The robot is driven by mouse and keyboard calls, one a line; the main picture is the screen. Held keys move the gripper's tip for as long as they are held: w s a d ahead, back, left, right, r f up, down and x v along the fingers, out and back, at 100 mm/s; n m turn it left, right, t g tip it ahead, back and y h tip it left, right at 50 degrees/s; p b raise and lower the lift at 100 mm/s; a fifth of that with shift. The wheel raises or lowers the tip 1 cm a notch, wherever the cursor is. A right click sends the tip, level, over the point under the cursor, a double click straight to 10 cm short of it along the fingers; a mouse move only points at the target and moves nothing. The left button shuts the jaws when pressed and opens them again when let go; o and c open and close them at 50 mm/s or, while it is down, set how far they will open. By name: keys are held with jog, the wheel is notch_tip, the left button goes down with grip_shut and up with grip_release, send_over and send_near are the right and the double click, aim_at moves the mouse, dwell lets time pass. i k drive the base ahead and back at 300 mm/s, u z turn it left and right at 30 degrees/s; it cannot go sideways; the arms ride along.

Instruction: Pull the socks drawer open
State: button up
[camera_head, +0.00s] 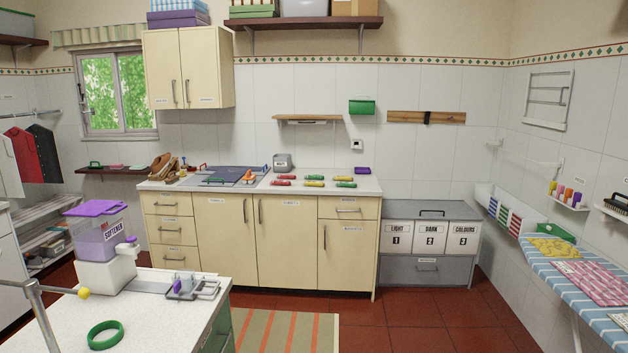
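Several closed drawers show, with labels too small to read, so I cannot tell which is the socks drawer. A stack at the left of the cream cabinet has a top drawer (160,209), a middle drawer (160,230) and a bottom drawer (165,258), each with a dark bar handle. Another cream drawer (365,209) is at the cabinet's upper right. A wide grey drawer (400,271) with a handle sits under the bins marked LIGHT, DARK and COLOURS. All look flush with their fronts. My gripper is not in view.
A white worktop (60,325) with a softener dispenser (105,250) and a green ring (105,335) fills the lower left. A striped rug (275,330) lies before the cabinet. An ironing board (600,310) stands at right. Red tiled floor (385,325) is clear between.

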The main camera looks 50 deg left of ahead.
aim_at(330, 207)
jog(key=u, duration=1.5)
jog(key=i, duration=3.35)
